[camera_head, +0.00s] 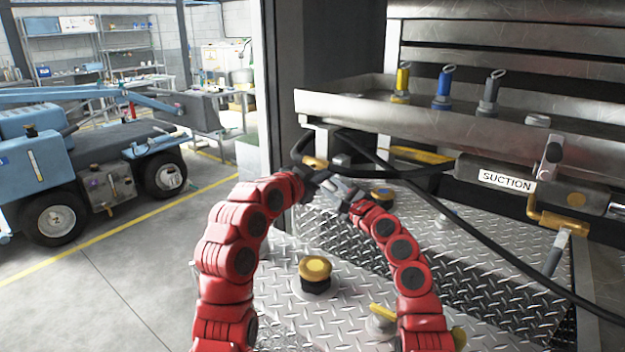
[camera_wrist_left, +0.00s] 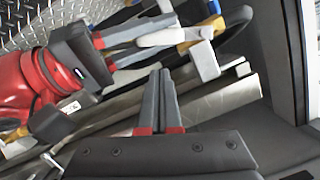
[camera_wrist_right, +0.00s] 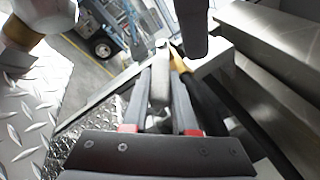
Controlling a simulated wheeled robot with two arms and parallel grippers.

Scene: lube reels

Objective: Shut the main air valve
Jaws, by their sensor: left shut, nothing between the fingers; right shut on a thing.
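A brass-yellow valve body (camera_head: 315,163) sits at the left end of the steel tray, mostly behind my grippers. It also shows in the left wrist view (camera_wrist_left: 198,33), with a pale grey lever (camera_wrist_left: 160,38) reaching from it. My right gripper (camera_head: 338,187) is shut on this lever, and the grey lever (camera_wrist_right: 159,88) lies between its fingers in the right wrist view. My left gripper (camera_head: 312,174) is shut and empty close beside the right one; its fingertips (camera_wrist_left: 160,74) are together, apart from the lever. No label on this valve is readable.
A black hose (camera_head: 460,215) runs across from the valve area. The steel tray (camera_head: 340,106) holds several coloured nozzles. A SUCTION label (camera_head: 507,181) and another brass valve (camera_head: 560,218) are at the right. A yellow-capped fitting (camera_head: 315,268) stands on the tread-plate deck (camera_head: 290,318).

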